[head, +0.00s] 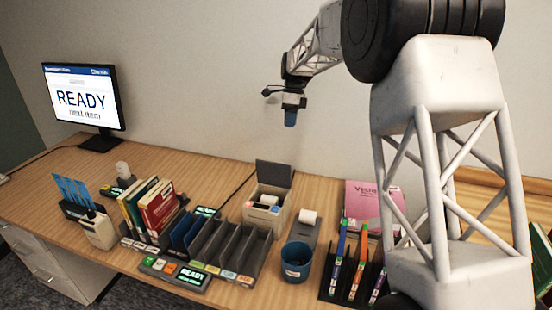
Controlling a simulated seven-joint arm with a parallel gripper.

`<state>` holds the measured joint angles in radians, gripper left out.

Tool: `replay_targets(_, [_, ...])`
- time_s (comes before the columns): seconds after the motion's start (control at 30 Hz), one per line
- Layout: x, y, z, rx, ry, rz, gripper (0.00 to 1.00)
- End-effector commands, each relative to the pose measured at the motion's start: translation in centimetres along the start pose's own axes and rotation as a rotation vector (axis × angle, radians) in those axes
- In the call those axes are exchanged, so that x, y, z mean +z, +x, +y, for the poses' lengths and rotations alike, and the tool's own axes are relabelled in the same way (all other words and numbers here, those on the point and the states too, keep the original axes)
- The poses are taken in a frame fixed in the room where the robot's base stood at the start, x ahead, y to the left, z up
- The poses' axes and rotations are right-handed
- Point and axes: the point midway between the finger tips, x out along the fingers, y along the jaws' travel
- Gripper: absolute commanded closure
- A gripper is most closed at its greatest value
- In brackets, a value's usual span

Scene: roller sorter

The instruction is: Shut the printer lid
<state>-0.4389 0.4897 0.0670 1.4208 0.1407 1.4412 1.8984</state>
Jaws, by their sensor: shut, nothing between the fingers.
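The printer (267,209) is a beige box in the middle of the desk. Its dark grey lid (274,174) stands up, hinged open at the back. Inside the printer, a white roll with some blue and orange-red shows. My gripper (290,118) hangs in the air above and behind the lid, pointing down, well apart from it. The gripper is shut and empty, with a blue tip at its lower end.
Right of the printer lie a grey tray with a white roll (308,217) and a blue cup (296,262). A slotted book sorter (222,250) stands to the left. A pink box (373,205) and pen rack (350,284) are at right. A monitor (82,97) stands far left.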

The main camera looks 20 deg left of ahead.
Motion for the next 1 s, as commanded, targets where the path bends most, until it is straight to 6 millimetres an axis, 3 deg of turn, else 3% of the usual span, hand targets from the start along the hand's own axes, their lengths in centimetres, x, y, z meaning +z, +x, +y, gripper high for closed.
replay_targets(0.1, [1.8, 0.9, -1.2, 0.015, 0.038, 0.006, 1.0])
replay_targets(0.3, [3.0, 1.6, -2.2, 0.026, 0.073, 0.01, 1.0])
replay_targets(0.77, [3.1, 1.8, -2.2, 0.028, 0.076, 0.01, 1.0])
replay_targets(1.0, [3.1, 3.0, -2.2, 0.029, 0.076, 0.011, 1.0])
